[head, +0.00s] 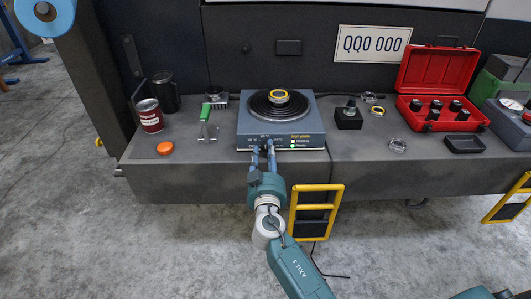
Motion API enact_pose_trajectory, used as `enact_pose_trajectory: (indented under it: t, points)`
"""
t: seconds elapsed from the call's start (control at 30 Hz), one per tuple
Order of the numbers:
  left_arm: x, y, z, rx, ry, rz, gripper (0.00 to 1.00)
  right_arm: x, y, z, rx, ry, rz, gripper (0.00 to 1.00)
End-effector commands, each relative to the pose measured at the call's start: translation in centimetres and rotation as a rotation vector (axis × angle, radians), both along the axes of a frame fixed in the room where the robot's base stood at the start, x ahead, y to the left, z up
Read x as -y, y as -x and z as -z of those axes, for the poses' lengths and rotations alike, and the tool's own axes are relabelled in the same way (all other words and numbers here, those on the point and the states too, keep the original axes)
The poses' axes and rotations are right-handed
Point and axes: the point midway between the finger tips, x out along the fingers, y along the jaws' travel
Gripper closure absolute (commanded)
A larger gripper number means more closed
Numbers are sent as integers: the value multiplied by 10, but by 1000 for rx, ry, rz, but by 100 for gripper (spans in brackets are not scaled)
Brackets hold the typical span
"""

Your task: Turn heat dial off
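The hot plate (244,128) is a grey-blue box with a round black heating plate, standing near the bench's front edge. On its front panel an orange heating light and a green ready light (293,146) are lit. A yellow and dark ring-shaped part (279,96) sits on the heating plate. My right gripper (263,150) is at the left half of the front panel, its two blue fingers pointing at it with a gap between them. The heat dial cannot be made out; the fingers cover that area. Whether they grip it cannot be told. My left gripper is not in view.
On the left of the bench (215,180) are a red-labelled can (149,116), an orange cap (165,148) and a green-handled tool (205,112). On the right are a small black box (349,116) and an open red case (440,90). A yellow step frame (315,208) stands below.

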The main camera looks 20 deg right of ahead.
Motion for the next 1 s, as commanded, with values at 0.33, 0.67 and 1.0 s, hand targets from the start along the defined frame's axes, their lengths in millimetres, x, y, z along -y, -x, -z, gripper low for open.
enact_pose_trajectory:
  t: [0.33,0.67,1.0]
  points:
    - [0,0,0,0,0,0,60,0,0,0,0,0,0,90]
    - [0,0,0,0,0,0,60,0,0,2,-2,1,0,100]
    - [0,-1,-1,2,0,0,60,0,1,3,-7,11,0,100]
